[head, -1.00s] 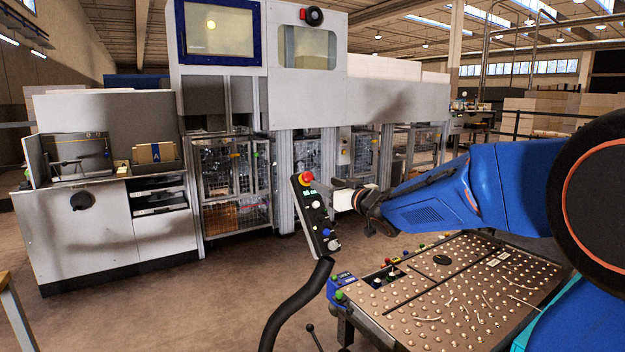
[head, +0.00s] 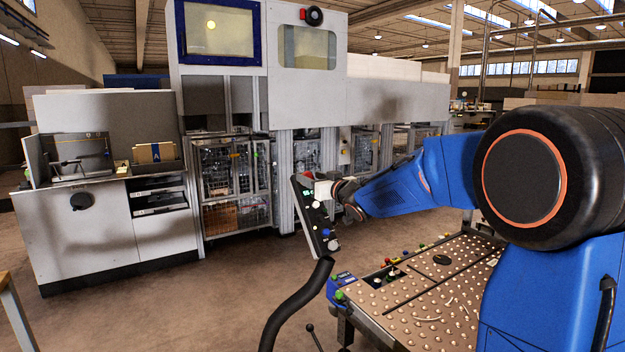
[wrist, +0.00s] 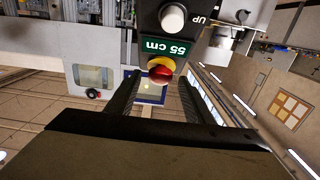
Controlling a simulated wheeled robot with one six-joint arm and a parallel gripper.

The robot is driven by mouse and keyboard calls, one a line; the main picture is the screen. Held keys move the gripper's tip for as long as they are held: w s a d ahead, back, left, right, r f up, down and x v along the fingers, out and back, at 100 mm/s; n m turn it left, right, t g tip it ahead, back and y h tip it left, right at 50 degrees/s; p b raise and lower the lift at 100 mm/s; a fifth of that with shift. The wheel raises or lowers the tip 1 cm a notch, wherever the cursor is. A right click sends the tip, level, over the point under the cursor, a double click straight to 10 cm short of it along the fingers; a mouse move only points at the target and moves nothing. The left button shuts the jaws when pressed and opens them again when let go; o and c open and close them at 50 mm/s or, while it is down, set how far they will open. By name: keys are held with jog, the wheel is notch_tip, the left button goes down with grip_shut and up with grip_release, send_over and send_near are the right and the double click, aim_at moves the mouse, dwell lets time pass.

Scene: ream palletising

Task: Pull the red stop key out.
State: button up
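The red stop key (wrist: 160,73) has a yellow collar and sits on a dark control panel (head: 318,218), beside a green "55 cm" label (wrist: 167,47) in the wrist view. A gap shows between the fingers and the key. I cannot tell how deep the key lies between the fingertips.
The panel stands on a black curved post (head: 297,305). A table studded with metal balls (head: 420,300) lies below my arm. A large grey machine (head: 385,105) stands behind. The floor to the left (head: 190,300) is clear.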

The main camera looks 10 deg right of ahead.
grip_shut()
jog(key=shift+s+d+r, duration=0.15)
jog(key=shift+s+r, duration=0.2)
jog(key=shift+s, duration=0.05)
jog(key=shift+o, duration=0.9)
grip_release()
jog(key=v, duration=1.7)
jog(key=shift+s, duration=0.2)
